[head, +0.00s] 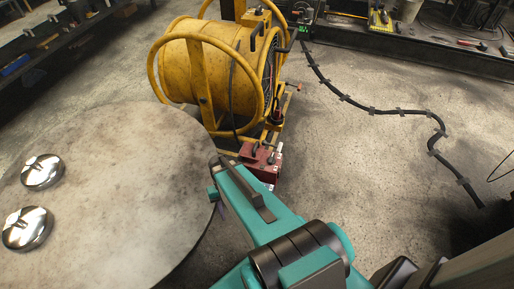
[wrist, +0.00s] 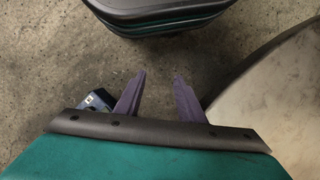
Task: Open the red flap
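A red box-like part (head: 257,164) sits low at the foot of the yellow reel, beyond the round table's right edge. I cannot make out which part of it is a flap, or whether one is open or shut. My arm's end partly covers it from below in the head view. In the wrist view my gripper (wrist: 158,76) has two purple fingers standing apart with bare floor between them. It is open and empty, near the round table's edge. The red part is not in the wrist view.
The round grey table (head: 110,200) fills the left, with two shiny metal dishes (head: 42,172) (head: 28,229) on it. The yellow reel (head: 205,70) stands behind. A black cable (head: 370,110) lies on the floor at right. A small blue object (wrist: 97,101) shows beside my gripper.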

